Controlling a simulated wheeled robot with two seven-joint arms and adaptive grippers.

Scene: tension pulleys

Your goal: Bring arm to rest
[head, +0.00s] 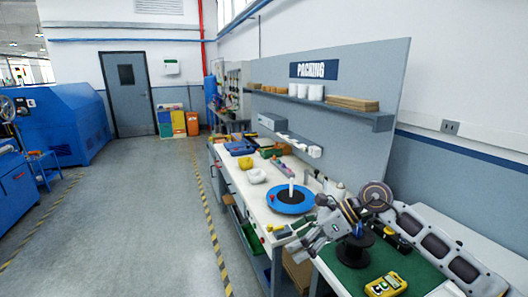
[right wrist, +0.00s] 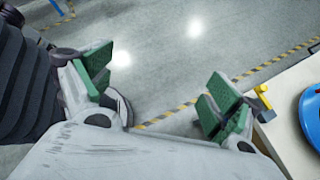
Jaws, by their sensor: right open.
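My right arm (head: 435,240) reaches in from the right, over the green mat and the bench. My right gripper (head: 282,240) is at the front edge of the white bench, below the blue round disc in the picture. In the right wrist view, my right gripper (right wrist: 160,95) has its green-padded fingers wide apart. Nothing is between them, and grey floor shows beyond. My left gripper is not in view.
A blue disc (head: 290,200) with a white post lies on the white bench (head: 255,205). A dark spool (head: 355,252) and a yellow device (head: 385,286) are on the green mat (head: 345,277). A packing shelf (head: 330,107) runs behind. The floor (head: 130,230) at left is clear.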

